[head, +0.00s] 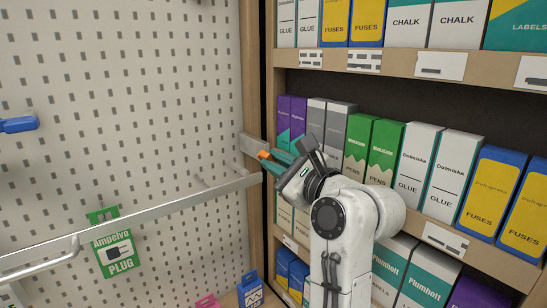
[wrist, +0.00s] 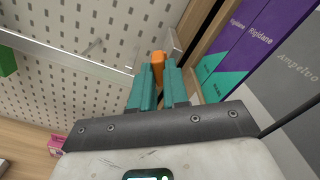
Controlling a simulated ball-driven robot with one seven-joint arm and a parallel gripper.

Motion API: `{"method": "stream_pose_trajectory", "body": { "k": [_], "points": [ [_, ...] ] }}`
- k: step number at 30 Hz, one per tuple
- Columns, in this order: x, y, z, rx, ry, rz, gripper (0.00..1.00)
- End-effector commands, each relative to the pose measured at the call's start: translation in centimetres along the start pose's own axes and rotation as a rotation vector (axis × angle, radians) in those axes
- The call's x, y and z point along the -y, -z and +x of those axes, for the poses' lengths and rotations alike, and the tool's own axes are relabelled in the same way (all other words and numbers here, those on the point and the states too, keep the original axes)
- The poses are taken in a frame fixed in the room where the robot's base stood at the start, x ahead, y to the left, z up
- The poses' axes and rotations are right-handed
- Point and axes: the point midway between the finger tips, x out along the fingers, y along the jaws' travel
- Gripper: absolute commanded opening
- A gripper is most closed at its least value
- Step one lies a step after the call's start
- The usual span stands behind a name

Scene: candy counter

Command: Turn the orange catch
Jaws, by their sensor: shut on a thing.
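The orange catch (head: 264,155) sits at the right end of the metal rail, by the wooden post. In the wrist view the catch (wrist: 158,60) stands between the tips of my gripper's teal fingers. My gripper (head: 272,160) is shut on the catch, coming from the right; it also shows in the wrist view (wrist: 158,77). The fingers hide the lower part of the catch. The rail (head: 140,220) runs from the lower left to a metal bracket (head: 250,148) near the catch.
A pegboard (head: 110,110) fills the left, with a green plug packet (head: 115,255) hanging before it. Shelves (head: 400,68) of boxes stand close on the right, with purple boxes (head: 297,115) just behind my gripper. A blue hook-like thing (head: 18,125) is at the far left.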

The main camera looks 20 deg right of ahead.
Motion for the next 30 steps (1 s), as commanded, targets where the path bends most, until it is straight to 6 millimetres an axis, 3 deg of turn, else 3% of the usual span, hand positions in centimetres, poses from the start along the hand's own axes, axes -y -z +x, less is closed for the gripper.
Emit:
{"method": "stream_pose_trajectory", "body": {
  "k": [5, 12, 23, 30],
  "points": [
    [-0.13, 0.37, 0.0, -0.009, -0.004, 0.018, 0.0],
    [-0.14, 0.39, 0.0, -0.009, -0.003, 0.245, 0.0],
    [-0.16, 0.4, 0.01, -0.01, -0.004, 0.296, 0.0],
    [-0.19, 0.4, 0.02, -0.011, -0.003, 0.523, 0.0]
  ]
}}
